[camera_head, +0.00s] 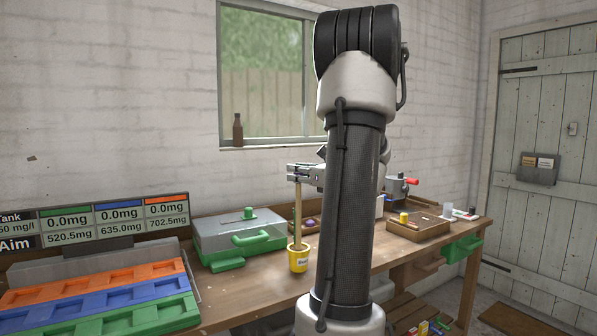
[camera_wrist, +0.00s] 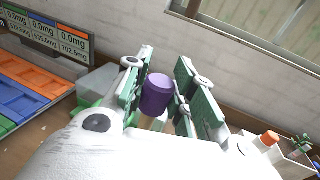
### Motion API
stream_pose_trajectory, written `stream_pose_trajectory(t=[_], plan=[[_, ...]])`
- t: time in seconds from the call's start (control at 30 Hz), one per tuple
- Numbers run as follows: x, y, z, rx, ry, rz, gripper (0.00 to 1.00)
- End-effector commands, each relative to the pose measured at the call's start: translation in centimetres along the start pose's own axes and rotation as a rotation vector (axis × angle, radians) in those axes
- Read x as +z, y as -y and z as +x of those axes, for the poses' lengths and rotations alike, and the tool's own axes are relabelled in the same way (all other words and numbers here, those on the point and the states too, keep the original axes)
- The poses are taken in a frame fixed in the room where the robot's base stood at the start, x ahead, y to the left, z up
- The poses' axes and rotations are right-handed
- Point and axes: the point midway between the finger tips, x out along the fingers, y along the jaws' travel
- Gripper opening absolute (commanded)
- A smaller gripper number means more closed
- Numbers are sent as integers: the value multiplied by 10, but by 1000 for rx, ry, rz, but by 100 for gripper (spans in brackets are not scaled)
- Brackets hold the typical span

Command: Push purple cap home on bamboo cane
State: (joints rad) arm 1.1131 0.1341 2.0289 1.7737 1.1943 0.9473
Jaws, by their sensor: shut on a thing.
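My gripper (camera_head: 300,173) is over the top of an upright bamboo cane (camera_head: 298,215) that stands in a yellow pot (camera_head: 298,262) on the workbench. In the wrist view, the purple cap (camera_wrist: 157,92) sits between the green-padded fingers of my gripper (camera_wrist: 165,66), which is shut on it. A short tan piece of the cane (camera_wrist: 148,122) shows just below the cap. In the head view the fingers hide the cap, and the cane's upper end meets their underside. How far the cap sits on the cane cannot be seen.
A green-and-clear toolbox (camera_head: 240,238) stands left of the pot on the workbench (camera_head: 262,290). Orange, blue and green trays (camera_head: 95,300) lie further left below a readout board (camera_head: 105,218). A wooden tray (camera_head: 420,228) is at the right. A brown bottle (camera_head: 238,130) stands on the sill.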

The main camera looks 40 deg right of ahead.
Motion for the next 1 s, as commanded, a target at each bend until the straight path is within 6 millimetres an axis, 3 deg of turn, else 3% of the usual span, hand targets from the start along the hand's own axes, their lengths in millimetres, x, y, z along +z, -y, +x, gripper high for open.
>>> stream_pose_trajectory(t=[0.93,0.97,1.0], plan=[[-26,0,1,-1,-1,-1,13],[-26,0,1,0,-1,0,31],[-26,0,1,0,-1,0,38]])
